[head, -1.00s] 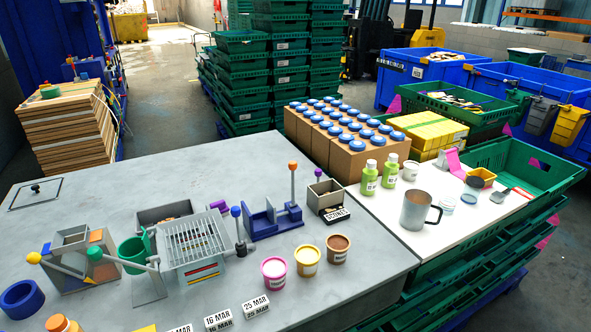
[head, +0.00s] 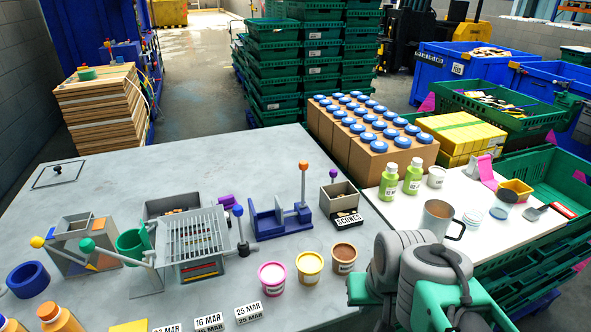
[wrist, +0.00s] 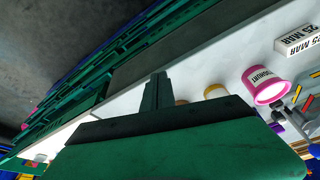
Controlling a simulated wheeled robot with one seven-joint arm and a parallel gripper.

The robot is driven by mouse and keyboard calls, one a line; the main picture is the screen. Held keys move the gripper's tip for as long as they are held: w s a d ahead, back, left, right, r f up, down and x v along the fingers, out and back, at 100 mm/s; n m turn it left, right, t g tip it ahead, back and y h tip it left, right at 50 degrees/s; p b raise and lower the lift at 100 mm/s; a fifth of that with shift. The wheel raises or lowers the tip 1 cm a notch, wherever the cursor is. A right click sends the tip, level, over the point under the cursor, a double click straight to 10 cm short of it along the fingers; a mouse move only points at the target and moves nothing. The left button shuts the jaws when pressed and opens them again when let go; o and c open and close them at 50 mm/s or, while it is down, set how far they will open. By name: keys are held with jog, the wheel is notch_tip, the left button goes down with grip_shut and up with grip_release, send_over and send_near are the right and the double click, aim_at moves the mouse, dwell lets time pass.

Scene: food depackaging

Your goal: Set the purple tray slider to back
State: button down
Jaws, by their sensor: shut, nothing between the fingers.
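A second purple knob (head: 333,173) sits on the small grey box with the SCONES label. My arm (head: 420,280) is at the bottom right of the head view, right of the tubs and well away from both knobs; its fingertips do not show there. In the wrist view my gripper (wrist: 157,92) has its narrow fingers shut and empty, over the table's edge area.
Pink, yellow and brown tubs (head: 309,267) stand between my arm and the rack (head: 195,236). A blue slotted fixture (head: 280,218) with an orange-tipped lever is right of the rack. A blue-tipped lever (head: 239,230) rises close by the purple knob.

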jog(key=w+d+r+m+t+y, duration=0.1)
jog(key=w+r+m+t, duration=0.2)
jog(key=w, duration=0.6)
jog(key=w+r+m+y, duration=0.1)
jog(key=w+r+m, duration=0.3)
jog(key=w, duration=0.5)
jog(key=m+t+y+b, duration=0.1)
jog(key=m+t+y, duration=0.2)
jog(key=m, duration=0.2)
send_near(336, 176)
jog(key=f, duration=0.2)
jog(key=w+f, duration=0.1)
jog(key=shift+a, duration=0.3)
jog(key=w, duration=0.1)
jog(key=w+a, duration=0.1)
jog(key=w+p, duration=0.1)
jog(key=shift+w+a+f, duration=0.1)
jog(key=shift+a+f, duration=0.25)
jog(key=shift+w+a, duration=0.15)
jog(key=shift+w, duration=0.1)
